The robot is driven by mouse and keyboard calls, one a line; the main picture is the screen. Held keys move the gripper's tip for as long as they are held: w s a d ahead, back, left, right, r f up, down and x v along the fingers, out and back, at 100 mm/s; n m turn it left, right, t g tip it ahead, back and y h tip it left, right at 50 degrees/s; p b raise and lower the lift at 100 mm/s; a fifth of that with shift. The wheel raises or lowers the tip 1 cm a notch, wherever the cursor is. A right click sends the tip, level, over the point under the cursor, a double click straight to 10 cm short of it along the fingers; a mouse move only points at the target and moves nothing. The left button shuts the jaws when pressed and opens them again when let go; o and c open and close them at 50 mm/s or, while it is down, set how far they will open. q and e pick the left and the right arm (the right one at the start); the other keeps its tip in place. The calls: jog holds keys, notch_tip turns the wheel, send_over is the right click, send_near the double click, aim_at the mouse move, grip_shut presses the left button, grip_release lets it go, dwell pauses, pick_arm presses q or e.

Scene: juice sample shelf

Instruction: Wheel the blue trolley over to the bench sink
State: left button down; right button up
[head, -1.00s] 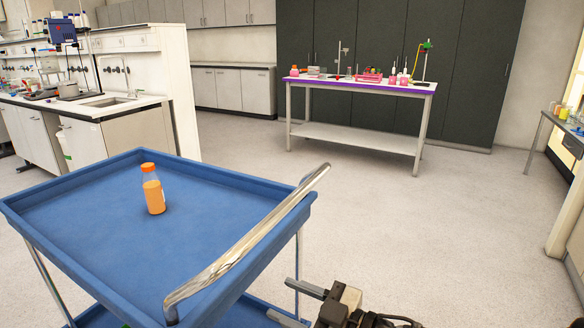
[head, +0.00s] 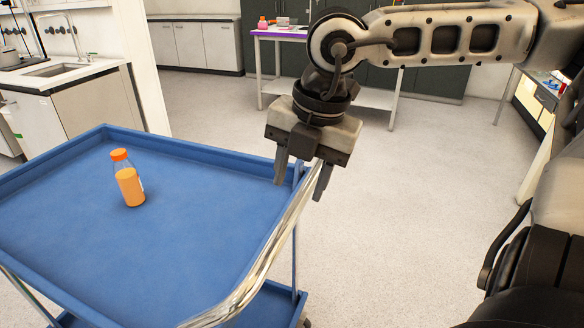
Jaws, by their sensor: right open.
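The blue trolley (head: 70,225) stands in front of me at the lower left of the head view. A bottle of orange juice with an orange cap (head: 130,185) stands upright on its top tray. The trolley's chrome push handle (head: 262,262) runs along its near right side. My right gripper (head: 300,185) points down at the far end of the handle, with its two open fingers on either side of the bar. Whether they touch it, I cannot tell. The bench sink (head: 62,69) is at the upper left, set in a white-topped bench. My left gripper is out of view.
A purple-edged table (head: 285,34) with lab items stands at the back, partly behind my right arm. White cabinets (head: 195,45) line the back wall. Another bench (head: 535,75) is at the right. Open floor (head: 210,110) lies between the trolley and the back tables.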

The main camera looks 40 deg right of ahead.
aim_at(294, 211)
jog(key=f+b, duration=0.1)
jog(key=f, duration=0.1)
jog(key=f+b, duration=0.4)
jog(key=shift+w+a+f, duration=0.25)
jog(key=shift+w+f, duration=0.15)
jog(key=shift+w+a+f+b, duration=0.1)
jog(key=shift+w+f+b, duration=0.05)
jog(key=shift+f+b, duration=0.55)
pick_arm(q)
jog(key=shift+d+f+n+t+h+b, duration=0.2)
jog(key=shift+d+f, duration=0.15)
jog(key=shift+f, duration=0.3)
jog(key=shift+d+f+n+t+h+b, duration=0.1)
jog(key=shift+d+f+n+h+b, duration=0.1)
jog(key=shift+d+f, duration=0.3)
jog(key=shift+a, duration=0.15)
pick_arm(e)
grip_shut()
